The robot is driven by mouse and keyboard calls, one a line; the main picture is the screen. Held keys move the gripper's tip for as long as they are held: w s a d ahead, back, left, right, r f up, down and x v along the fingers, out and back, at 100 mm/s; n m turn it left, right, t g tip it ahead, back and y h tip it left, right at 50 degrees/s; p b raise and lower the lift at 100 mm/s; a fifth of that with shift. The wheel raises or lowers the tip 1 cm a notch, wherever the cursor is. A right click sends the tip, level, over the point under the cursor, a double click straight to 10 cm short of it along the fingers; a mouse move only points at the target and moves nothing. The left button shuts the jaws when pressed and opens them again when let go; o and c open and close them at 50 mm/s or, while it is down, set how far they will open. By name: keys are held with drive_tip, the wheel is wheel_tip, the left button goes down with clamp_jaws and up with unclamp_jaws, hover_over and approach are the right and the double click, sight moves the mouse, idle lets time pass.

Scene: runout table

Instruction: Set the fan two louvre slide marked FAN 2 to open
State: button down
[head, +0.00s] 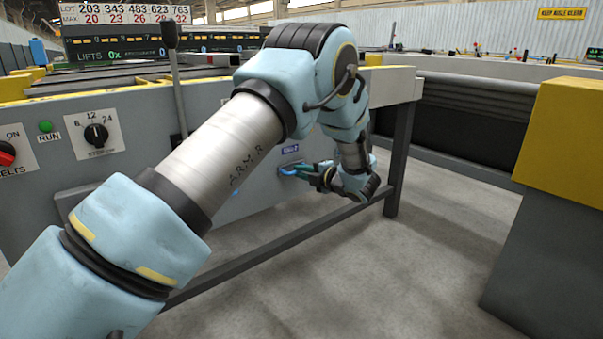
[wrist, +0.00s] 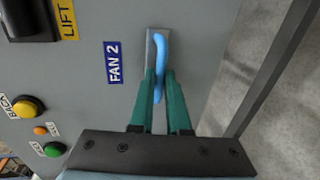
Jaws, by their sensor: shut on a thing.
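The FAN 2 louvre slide is a blue handle (wrist: 160,62) on a grey metal plate (wrist: 150,46), beside the blue FAN 2 label (wrist: 114,62) in the wrist view. My gripper (wrist: 160,78) has its green fingers on either side of the blue handle and is shut on it. In the head view, my gripper (head: 308,172) reaches the grey panel just below a small blue label (head: 290,149). The handle is partly hidden by the fingers, and how far along it has slid cannot be told.
The wrist view shows a yellow button (wrist: 28,106), a green button (wrist: 54,149) and a LIFT label (wrist: 67,18) on the same panel. A dark table leg (head: 399,160) stands right of my gripper. A yellow-topped grey block (head: 560,140) stands at far right, with clear floor between.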

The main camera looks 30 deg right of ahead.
idle(0.7)
drive_tip(key=f+v, duration=0.1)
drive_tip(key=v, duration=0.6)
drive_tip(key=shift+s+f+p, duration=0.25)
drive_tip(key=shift+s+p, duration=0.2)
drive_tip(key=shift+s, duration=0.05)
drive_tip(key=shift+d, duration=0.1)
drive_tip(key=c, duration=0.9)
unclamp_jaws()
drive_tip(key=p+v, duration=0.2)
drive_tip(key=v, duration=0.8)
drive_tip(key=shift+s+r, duration=0.15)
drive_tip(key=shift+s, duration=0.2)
drive_tip(key=shift+d, duration=0.1)
